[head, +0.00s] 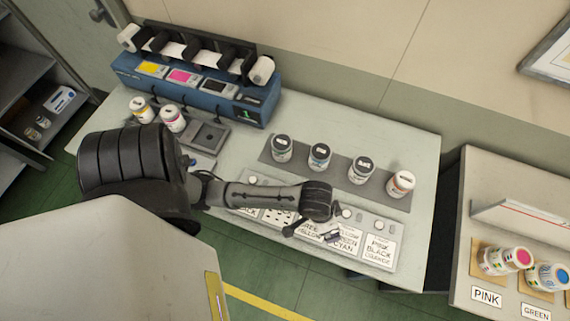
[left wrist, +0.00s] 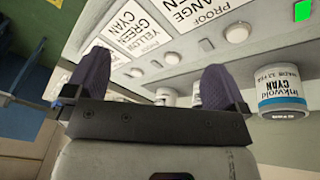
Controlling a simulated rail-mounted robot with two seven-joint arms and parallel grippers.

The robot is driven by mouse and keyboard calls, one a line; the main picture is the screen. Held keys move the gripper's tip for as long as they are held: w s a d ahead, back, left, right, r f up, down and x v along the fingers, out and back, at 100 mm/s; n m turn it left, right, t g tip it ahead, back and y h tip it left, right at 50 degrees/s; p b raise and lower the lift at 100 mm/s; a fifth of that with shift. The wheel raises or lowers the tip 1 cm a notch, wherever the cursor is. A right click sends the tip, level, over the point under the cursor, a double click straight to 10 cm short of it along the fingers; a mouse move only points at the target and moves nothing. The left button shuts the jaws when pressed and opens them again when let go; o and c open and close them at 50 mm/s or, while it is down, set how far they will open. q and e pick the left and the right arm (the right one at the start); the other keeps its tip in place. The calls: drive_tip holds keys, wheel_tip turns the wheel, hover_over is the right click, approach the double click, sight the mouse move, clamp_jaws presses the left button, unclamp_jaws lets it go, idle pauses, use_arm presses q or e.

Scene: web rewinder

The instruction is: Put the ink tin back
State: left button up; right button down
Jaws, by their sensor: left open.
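Several white ink tins stand in a row on a dark grey strip (head: 339,174) on the table; one has a dark lid (head: 319,156), and the end one a white lid (head: 401,183). Two more tins (head: 142,110) (head: 172,119) stand by the blue machine. A pink-topped tin (head: 507,260) and a blue-topped tin (head: 547,276) are on the right bench, by labels PINK and GREEN. My left gripper (head: 312,232) is over the row of proof cards; its open, empty fingers (left wrist: 153,75) show in the left wrist view. A tin marked CYAN (left wrist: 282,92) is right of them, apart. My right gripper is not seen.
The blue machine (head: 195,88) with rollers stands at the back left of the table. A panel of printed cards and round buttons (head: 378,248) runs along the front edge. The right bench (head: 476,205) stands apart, across a gap. A dark shelf (head: 60,120) is at far left.

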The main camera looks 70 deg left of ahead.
use_arm(q)
drive_tip(key=s+a+r+m+y, duration=0.1)
drive_tip(key=s+a, duration=0.2)
drive_tip(key=s, duration=0.8)
drive_tip(key=shift+s+r+m+t, duration=0.15)
drive_tip(key=shift+r+m+t, duration=0.15)
drive_tip(key=shift+r+m, duration=0.1)
drive_tip(key=shift+a, duration=0.1)
